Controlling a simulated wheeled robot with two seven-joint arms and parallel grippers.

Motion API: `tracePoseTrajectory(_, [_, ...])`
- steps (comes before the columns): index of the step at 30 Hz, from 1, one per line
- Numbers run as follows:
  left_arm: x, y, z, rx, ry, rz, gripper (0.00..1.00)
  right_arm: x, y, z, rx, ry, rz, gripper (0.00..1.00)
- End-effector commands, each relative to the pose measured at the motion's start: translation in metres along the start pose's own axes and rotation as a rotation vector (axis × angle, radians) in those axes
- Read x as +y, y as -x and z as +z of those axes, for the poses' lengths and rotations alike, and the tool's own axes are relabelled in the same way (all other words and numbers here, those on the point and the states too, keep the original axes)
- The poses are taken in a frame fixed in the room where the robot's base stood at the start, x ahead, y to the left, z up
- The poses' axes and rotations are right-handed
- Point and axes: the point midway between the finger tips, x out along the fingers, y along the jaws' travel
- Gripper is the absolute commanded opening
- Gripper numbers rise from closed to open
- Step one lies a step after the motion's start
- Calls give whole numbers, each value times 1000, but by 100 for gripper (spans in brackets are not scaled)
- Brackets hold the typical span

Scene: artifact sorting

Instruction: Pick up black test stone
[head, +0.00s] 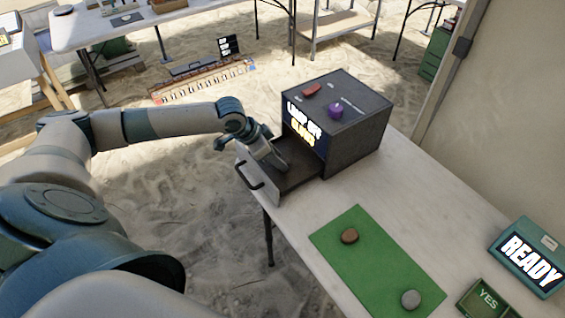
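I cannot make out a black stone in the head view. A dark box (350,118) with a lit text panel stands on the table, and its front drawer (303,176) is pulled out. My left gripper (278,165) reaches down into the open drawer, just behind its pale front panel with a black handle. The wrist and drawer front hide most of the drawer's inside, and its fingertips are too unclear to tell open from shut. A brown stone (349,236) and a grey stone (410,299) lie on the green mat (375,268). My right gripper is not in view.
A red piece (311,90) and a purple knob (335,111) are on the box top. A READY sign (530,258) and a YES box (487,299) stand at the right. The white table (420,215) is bare between box, mat and sign.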

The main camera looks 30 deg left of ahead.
Motion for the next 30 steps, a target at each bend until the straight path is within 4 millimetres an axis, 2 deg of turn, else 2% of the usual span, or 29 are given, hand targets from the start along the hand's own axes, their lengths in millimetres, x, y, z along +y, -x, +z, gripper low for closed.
tracePoseTrajectory(1, [0, 0, 0, 0, 0, 0, 22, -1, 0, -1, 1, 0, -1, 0])
tracePoseTrajectory(3, [0, 0, 0, 0, 0, 0, 7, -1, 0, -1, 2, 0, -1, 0])
tracePoseTrajectory(5, [0, 0, 0, 0, 0, 0, 6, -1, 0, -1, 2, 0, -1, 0])
tracePoseTrajectory(6, [0, 0, 0, 0, 0, 0, 3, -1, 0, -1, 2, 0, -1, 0])
tracePoseTrajectory(17, [0, 6, -4, 1, 0, -1, 3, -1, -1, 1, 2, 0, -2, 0])
tracePoseTrajectory(20, [-1, 14, -9, 3, 0, -1, 3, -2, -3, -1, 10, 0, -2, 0])
tracePoseTrajectory(25, [-1, 36, -22, 4, -1, -2, 3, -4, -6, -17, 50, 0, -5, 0])
tracePoseTrajectory(30, [33, 46, -40, 5, -5, 4, 3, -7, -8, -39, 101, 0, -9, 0])
